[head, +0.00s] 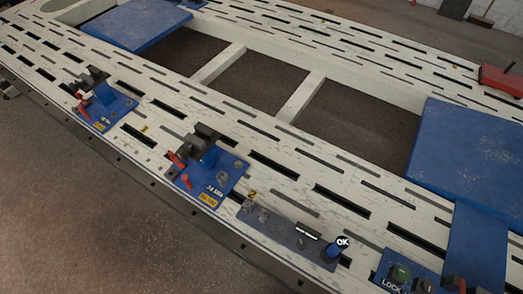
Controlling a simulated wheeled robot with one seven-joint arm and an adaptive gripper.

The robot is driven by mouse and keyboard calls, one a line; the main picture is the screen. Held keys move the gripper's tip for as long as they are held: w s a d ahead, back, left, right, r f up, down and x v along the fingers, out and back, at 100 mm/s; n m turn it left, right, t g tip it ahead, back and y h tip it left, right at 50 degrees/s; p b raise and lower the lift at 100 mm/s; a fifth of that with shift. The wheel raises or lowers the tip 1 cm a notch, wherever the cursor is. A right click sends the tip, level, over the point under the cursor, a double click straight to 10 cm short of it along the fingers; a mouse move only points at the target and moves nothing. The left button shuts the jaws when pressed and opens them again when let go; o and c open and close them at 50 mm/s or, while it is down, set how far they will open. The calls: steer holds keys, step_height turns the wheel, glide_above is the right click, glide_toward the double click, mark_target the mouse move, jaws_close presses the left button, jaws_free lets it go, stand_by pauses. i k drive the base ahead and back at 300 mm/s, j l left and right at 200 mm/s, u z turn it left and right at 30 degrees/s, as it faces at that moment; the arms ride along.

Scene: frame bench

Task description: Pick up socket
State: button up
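I cannot tell for sure which thing is the socket. A grey strip plate (283,236) lies near the bench's front edge, right of centre, with several small grey pieces on its left part, too small to name. A short dark bar with a white marking (307,232) is on its right part. My gripper is not in view.
The pale slotted bench (345,185) has large openings in its middle. Two blue clamp stations (213,181) (104,106) with red handles stand left of the strip plate. A blue panel marked "LOCK" (395,284) is at lower right. A red object (501,80) lies far right.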

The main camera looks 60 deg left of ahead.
mark_target(222, 178)
steer(key=u, duration=2.75)
